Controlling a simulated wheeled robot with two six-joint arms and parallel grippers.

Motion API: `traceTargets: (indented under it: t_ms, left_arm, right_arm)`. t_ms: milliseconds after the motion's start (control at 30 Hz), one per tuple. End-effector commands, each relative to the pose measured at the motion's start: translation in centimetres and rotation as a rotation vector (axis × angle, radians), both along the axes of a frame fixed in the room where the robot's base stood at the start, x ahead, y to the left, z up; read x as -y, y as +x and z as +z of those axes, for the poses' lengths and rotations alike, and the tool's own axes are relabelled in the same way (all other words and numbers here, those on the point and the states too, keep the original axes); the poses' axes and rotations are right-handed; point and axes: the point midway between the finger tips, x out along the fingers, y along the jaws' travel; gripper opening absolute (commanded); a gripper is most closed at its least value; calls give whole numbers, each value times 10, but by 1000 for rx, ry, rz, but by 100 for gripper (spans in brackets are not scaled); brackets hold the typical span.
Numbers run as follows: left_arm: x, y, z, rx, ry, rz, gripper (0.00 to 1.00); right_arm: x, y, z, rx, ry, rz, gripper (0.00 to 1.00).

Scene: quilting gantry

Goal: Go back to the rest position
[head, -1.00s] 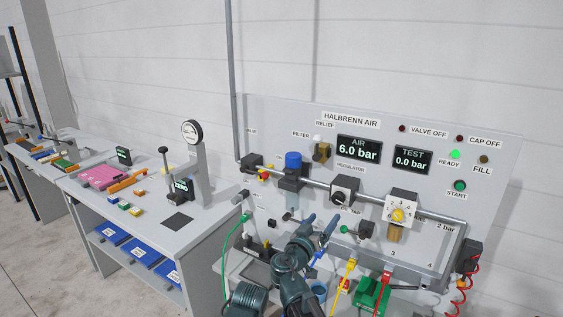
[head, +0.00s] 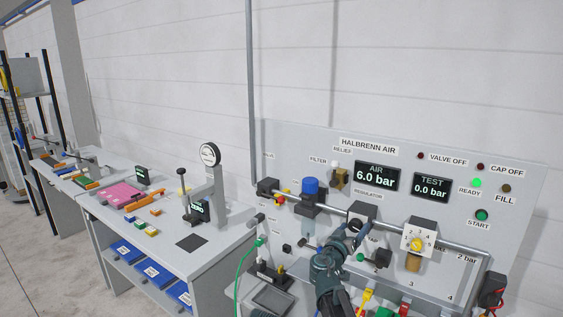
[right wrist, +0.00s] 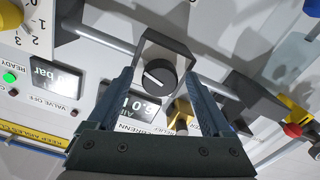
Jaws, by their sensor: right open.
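My right gripper (head: 350,236) is in front of the air panel (head: 398,284), with its two blue-grey fingers spread just below the regulator (head: 362,213). In the right wrist view the gripper (right wrist: 160,78) is open, nothing is between its pads that I can see held, and the dark regulator knob (right wrist: 157,77) shows between the fingers. I cannot tell whether the fingers touch the knob. My left gripper is not in view.
A grey pipe with a blue-topped filter (head: 310,188) and a yellow-knobbed dial (head: 417,243) crosses the panel. A green hose (head: 240,275) hangs at the left. A workbench (head: 130,230) with a gauge stand (head: 212,180) stands further left.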

Motion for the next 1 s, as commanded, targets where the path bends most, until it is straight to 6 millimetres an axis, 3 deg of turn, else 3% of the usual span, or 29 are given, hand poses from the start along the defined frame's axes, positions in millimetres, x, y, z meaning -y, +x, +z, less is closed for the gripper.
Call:
traceTargets:
  t_ms: [233,367,1000]
  left_arm:
    - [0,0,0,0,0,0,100]
    - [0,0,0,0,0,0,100]
    - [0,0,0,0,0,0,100]
  right_arm:
    - [-2,-3,0,0,0,0,84]
    - [-9,-14,0,0,0,1,84]
    - [-75,-114,-1,0,2,4,84]
